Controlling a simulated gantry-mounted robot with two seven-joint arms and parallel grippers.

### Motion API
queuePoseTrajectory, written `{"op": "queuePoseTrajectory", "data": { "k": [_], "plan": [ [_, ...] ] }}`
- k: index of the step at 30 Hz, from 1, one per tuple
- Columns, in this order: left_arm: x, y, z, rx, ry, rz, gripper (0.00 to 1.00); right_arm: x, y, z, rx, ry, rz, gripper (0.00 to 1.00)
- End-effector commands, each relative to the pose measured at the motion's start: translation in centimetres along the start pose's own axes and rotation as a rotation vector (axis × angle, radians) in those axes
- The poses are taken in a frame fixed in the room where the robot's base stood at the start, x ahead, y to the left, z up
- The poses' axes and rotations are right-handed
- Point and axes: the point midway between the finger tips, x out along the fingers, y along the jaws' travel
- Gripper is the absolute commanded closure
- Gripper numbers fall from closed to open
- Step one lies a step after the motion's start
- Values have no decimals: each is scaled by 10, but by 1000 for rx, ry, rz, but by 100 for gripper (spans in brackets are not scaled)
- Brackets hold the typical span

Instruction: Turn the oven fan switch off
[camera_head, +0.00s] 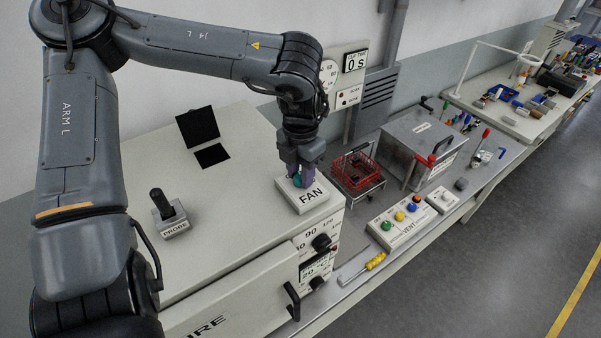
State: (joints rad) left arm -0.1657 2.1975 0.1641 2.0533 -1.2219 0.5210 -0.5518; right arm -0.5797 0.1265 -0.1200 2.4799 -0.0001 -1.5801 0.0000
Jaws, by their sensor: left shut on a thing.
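The oven (240,225) is a large light-grey box at the left, and the fan switch box (311,197), labelled FAN, sits on its top near the right edge. My left gripper (299,180) points down at this box from above. It is shut on the fan switch (296,181), a small teal part mostly hidden between the fingers. I cannot tell which way the switch is set. My right gripper is not in view.
A black PROBE handle (165,205) stands on the oven top at the left. A red wire basket (354,171), a metal box (420,146) and a VENT button panel (400,220) are on the bench to the right. A yellow screwdriver (374,262) lies near the bench edge.

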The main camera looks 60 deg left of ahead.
Motion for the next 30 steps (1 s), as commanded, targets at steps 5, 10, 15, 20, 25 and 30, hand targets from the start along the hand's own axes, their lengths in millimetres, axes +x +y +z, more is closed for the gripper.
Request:
{"op": "queuePoseTrajectory", "data": {
  "k": [5, 10, 15, 20, 25, 30],
  "plan": [
    [-1, 0, 0, -116, -2, -1, 95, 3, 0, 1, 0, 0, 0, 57],
    [-1, 0, 0, -194, -2, -1, 95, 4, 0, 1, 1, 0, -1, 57],
    [-1, 0, 0, -234, -2, -1, 95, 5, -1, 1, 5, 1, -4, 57],
    [-1, 0, 0, -250, -2, -1, 95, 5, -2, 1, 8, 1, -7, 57],
    [-1, 0, 0, -252, -2, -1, 95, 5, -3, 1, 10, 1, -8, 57],
    [-1, 0, 0, -251, -2, -1, 95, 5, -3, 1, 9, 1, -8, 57]
  ]
}}
